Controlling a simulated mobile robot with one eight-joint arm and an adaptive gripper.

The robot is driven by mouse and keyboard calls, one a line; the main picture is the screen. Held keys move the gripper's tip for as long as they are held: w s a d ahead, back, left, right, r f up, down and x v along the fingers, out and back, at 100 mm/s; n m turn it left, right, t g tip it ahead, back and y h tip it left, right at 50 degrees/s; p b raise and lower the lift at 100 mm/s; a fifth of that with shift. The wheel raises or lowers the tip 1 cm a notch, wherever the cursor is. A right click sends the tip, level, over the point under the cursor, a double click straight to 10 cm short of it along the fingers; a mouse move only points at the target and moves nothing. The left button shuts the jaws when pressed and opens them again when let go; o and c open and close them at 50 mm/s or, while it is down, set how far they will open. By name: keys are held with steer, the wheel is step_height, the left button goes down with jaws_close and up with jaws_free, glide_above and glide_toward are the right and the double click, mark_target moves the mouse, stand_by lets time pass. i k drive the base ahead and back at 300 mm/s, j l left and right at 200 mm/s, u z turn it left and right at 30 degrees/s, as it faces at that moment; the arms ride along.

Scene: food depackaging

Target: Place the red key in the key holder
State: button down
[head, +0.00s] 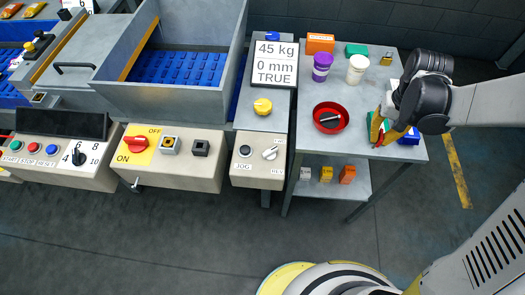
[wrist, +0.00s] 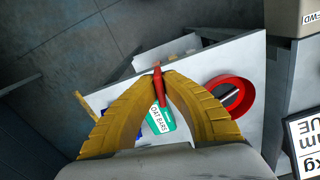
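My gripper (wrist: 158,75) is shut on the red key (wrist: 157,82), which stands between the two yellow fingertips. In the head view my gripper (head: 382,128) is over the right side of the small grey table (head: 338,85), and a bit of the red key (head: 380,139) shows at its tip. No part is clearly labelled as the key holder. Two small square fittings on the control panels, one with a yellow centre (head: 170,145) and one black (head: 201,148), may be key fittings; I cannot tell.
A red bowl (head: 343,110) lies left of my gripper. A green OAT BARS box (wrist: 160,119) is beneath it. A purple jar (head: 322,66), a white jar (head: 357,69) and an orange box (head: 320,44) stand at the back. A red rotary switch (head: 136,143) is on the panel.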

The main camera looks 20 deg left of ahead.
mark_target(201, 151)
steer(key=i+l+u, duration=0.1)
steer(key=u, duration=0.3)
steer(key=l+u, duration=0.15)
steer(key=u, duration=0.25)
steer(key=i+l+u, duration=0.15)
steer(key=u, duration=0.25)
steer(key=l+u, duration=0.2)
steer(key=u, duration=0.2)
